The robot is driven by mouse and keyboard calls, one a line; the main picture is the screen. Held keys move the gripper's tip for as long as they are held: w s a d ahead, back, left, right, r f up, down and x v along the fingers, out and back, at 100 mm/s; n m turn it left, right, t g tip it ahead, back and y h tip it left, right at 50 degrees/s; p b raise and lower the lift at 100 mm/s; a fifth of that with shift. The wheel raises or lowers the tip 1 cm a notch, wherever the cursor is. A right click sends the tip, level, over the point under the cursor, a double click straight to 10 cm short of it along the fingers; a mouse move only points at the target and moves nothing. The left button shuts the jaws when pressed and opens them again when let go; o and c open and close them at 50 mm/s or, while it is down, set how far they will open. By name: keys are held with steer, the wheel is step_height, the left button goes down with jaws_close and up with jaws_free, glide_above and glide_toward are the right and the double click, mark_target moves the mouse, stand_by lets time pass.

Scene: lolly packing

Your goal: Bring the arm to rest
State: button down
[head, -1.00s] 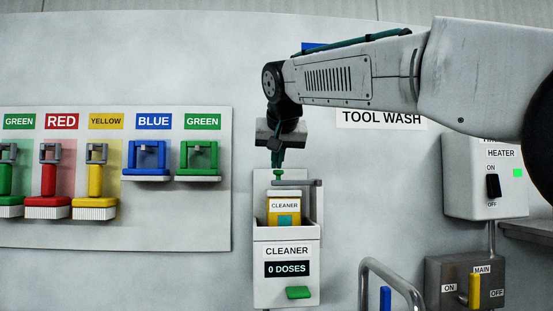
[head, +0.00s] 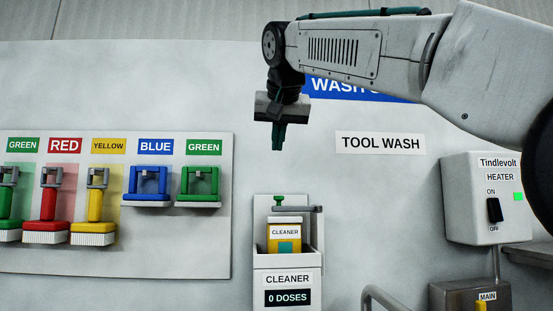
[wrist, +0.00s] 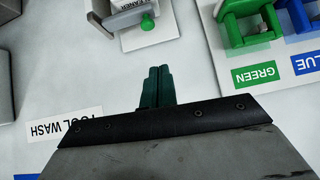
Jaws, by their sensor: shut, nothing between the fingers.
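My gripper (head: 278,137) hangs pointing down in the upper middle of the head view, in front of the white wall. Its green fingers are shut together with nothing between them. In the wrist view the closed fingers (wrist: 156,80) show in the middle. The cleaner dispenser (head: 288,260) is below my gripper, clearly apart from it. It holds a yellow cleaner container (head: 284,247), and its label reads 0 DOSES. Its green knob (wrist: 147,22) shows at the top of the wrist view.
A tool board (head: 170,245) on the left holds green, red, yellow and blue tools. The heater box (head: 470,215) is at the right, its green light lit. A metal rail (head: 375,296) and the main switch box (head: 445,298) are at the lower right. The wall around my gripper is clear.

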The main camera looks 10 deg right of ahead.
steer(key=shift+s+r, duration=0.4)
steer(key=shift+s, duration=0.05)
stand_by(0.3)
steer(key=s+d+f+n+g, duration=0.1)
steer(key=s+f+n+g, duration=0.15)
steer(key=f, duration=0.75)
steer(key=s+d+f+n+g, duration=0.1)
steer(key=s+d+f+g, duration=0.15)
steer(key=f, duration=0.75)
steer(key=s+d+f+g, duration=0.1)
steer(key=s+d+f, duration=0.2)
steer(key=s+f, duration=0.6)
steer(key=s+d+f+m+g, duration=0.1)
steer(key=s+d+f, duration=0.3)
steer(key=s+f, duration=0.5)
steer(key=s+d+f+m+g, duration=0.1)
steer(key=s+d+f, duration=0.3)
steer(key=s+f, duration=0.5)
steer(key=shift+s+d+f+y, duration=0.15)
steer(key=shift+s+f+y, duration=0.2)
steer(key=shift+s, duration=0.15)
